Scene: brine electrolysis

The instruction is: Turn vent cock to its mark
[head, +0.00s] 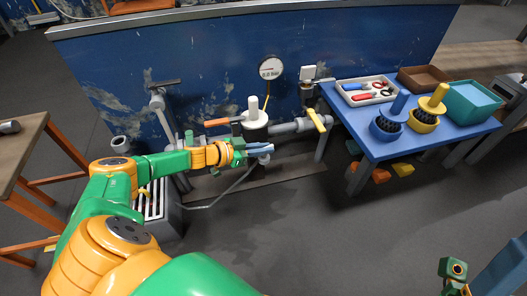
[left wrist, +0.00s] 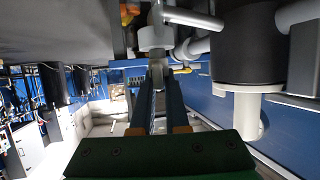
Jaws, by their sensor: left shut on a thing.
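My left gripper (head: 264,149) reaches in from the left to the pipework below the white-topped pot (head: 255,115). Its blue-grey fingers are closed on a small grey part, which I take to be the vent cock. The grip hides most of it in the head view. In the left wrist view the fingers (left wrist: 158,85) close on its narrow end, just under a light grey cylindrical body (left wrist: 155,38). Its mark cannot be made out.
An orange-handled lever (head: 216,122) sits just above the gripper, and a yellow lever (head: 317,119) is on the pipe to the right. A gauge (head: 271,68) is on the blue wall. A blue table (head: 372,146) with brushes and trays stands right. The floor in front is clear.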

